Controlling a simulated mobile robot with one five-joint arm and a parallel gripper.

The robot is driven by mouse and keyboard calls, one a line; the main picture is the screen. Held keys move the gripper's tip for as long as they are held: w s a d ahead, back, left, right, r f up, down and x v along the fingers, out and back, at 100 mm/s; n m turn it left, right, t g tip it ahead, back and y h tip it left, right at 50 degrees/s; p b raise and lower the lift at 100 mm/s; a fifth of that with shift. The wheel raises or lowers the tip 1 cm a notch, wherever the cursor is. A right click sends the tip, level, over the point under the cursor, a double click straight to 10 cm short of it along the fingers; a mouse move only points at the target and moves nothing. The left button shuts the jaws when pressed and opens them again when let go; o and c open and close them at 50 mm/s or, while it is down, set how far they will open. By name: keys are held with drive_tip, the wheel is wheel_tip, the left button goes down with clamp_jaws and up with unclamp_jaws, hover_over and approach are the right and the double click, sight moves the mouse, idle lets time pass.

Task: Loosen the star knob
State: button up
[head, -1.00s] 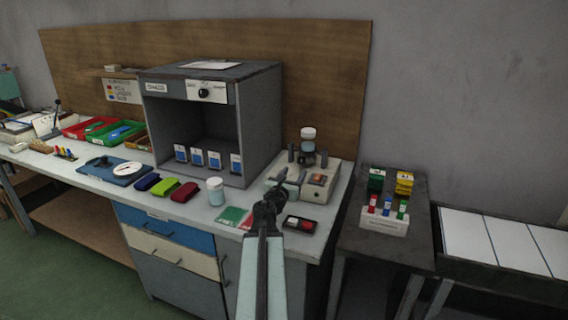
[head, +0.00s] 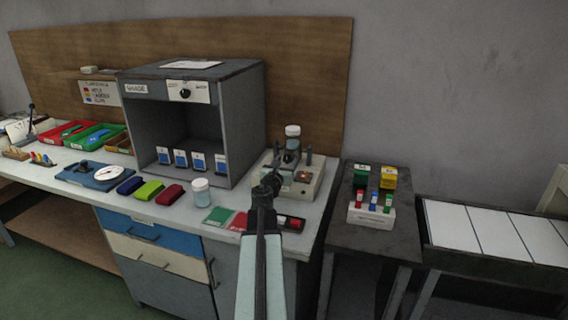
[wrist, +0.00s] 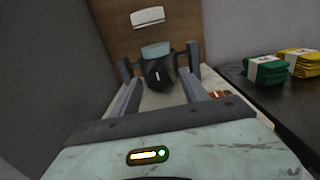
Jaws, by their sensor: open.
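A dark, faceted knob (wrist: 158,73), which looks like the star knob, stands ahead of my gripper between two dark upright posts in the wrist view. A pale cylinder (wrist: 155,50) shows above it; in the head view the pale jar-like top (head: 292,131) stands over the boxy bench fixture (head: 312,187). My gripper (wrist: 161,84) is open, with one finger to each side of the knob's line in the picture. I cannot tell whether the fingertips reach it. In the head view my gripper (head: 289,162) is in front of the fixture and hides the knob's lower part.
The grey open-fronted cabinet (head: 243,115) is close left of the fixture. On the right, a dark side table (head: 385,236) carries green and yellow bundles.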

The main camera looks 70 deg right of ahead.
clamp_jaws()
drive_tip(key=shift+m, duration=0.7)
unclamp_jaws()
drive_tip(key=shift+a, duration=0.1)
